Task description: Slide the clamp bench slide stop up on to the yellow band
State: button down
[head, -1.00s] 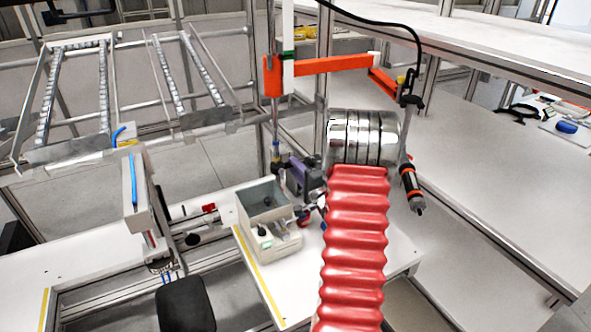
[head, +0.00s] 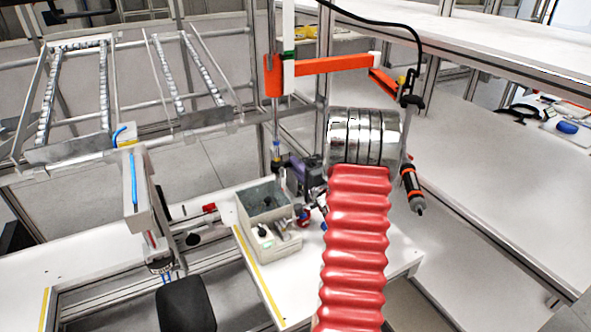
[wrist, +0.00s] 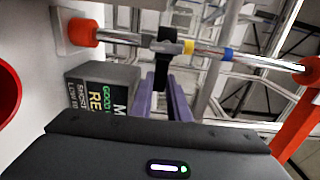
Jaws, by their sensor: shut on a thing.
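The slide stop (wrist: 164,46) is a black collar with a tab on a shiny rod (wrist: 120,39) in the wrist view. The yellow band (wrist: 188,47) shows directly beside the collar on its right, the side towards the orange arm. I cannot tell whether the collar covers part of it. A blue band (wrist: 226,54) lies further along the rod. My gripper's purple fingers (wrist: 166,105) are shut on the stop's black tab. In the head view my gripper (head: 303,176) is beside the upright rod, and the stop is too small to make out clearly.
An orange arm (head: 325,65) crosses above, with a hanging screwdriver (head: 411,185) at right. A grey box (head: 265,208) stands on the white bench below the rod. In the wrist view a labelled dark box (wrist: 105,90) is close left of my fingers.

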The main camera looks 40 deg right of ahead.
notch_tip(320, 180, up, 5)
jog(key=shift+r, duration=0.15)
jog(key=c, duration=2)
grip_release()
jog(key=shift+s, duration=0.1)
jog(key=v, duration=1.3)
jog(key=shift+s+a, duration=0.1)
jog(key=shift+s, duration=0.2)
